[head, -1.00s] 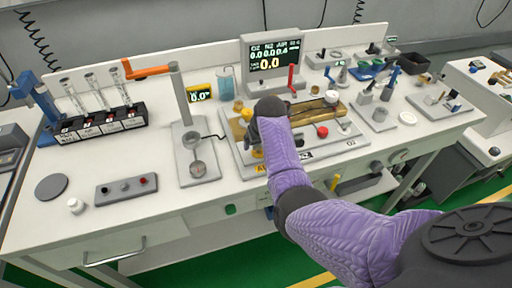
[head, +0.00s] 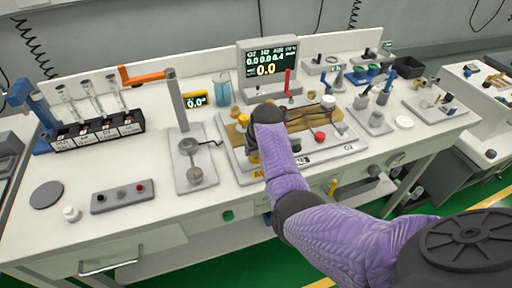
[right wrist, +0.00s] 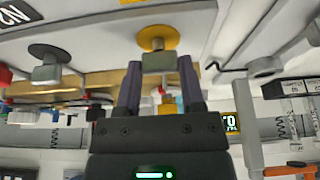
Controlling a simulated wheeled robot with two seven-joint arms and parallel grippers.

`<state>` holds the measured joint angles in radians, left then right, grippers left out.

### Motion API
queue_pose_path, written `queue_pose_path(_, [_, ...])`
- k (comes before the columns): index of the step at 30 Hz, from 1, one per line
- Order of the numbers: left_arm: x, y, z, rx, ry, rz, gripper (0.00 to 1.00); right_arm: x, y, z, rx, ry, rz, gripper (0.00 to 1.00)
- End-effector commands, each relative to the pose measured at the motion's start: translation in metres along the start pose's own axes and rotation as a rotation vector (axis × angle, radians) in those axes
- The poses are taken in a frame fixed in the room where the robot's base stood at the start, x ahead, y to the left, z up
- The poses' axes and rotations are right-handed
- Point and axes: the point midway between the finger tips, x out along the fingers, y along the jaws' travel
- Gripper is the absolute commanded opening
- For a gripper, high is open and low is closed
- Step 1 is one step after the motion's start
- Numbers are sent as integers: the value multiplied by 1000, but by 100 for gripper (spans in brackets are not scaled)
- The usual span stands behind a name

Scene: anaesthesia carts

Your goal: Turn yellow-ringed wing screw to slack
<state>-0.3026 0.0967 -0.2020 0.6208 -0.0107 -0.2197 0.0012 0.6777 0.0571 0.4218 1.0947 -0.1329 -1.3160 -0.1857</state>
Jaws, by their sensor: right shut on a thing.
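The yellow-ringed wing screw (right wrist: 159,61) shows in the right wrist view as a grey block in front of a round yellow ring (right wrist: 158,37). My right gripper (right wrist: 160,70) has its two dark fingers on either side of the grey block and is shut on it. In the head view, my right gripper (head: 255,138) is at the left part of the brass-topped panel (head: 290,118); my wrist hides the screw there. A similar grey screw with a dark ring (right wrist: 48,62) stands apart to the left in the wrist view. My left gripper is not in view.
A grey stand with an orange arm (head: 178,105) and a thin bent rod (head: 212,143) stand left of the panel. A display (head: 268,62) and red lever (head: 288,82) are behind it.

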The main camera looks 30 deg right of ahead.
Motion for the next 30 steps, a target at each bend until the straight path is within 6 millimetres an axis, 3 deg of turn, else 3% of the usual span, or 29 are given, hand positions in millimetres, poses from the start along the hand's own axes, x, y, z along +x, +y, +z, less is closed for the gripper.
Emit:
queue_pose_path(16, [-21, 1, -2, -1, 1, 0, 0, -1, 3, -1, -348, 0, -141, 0])
queue_pose_path(30, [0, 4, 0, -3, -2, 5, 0, 4, 4, -1, -760, 2, -313, 0])
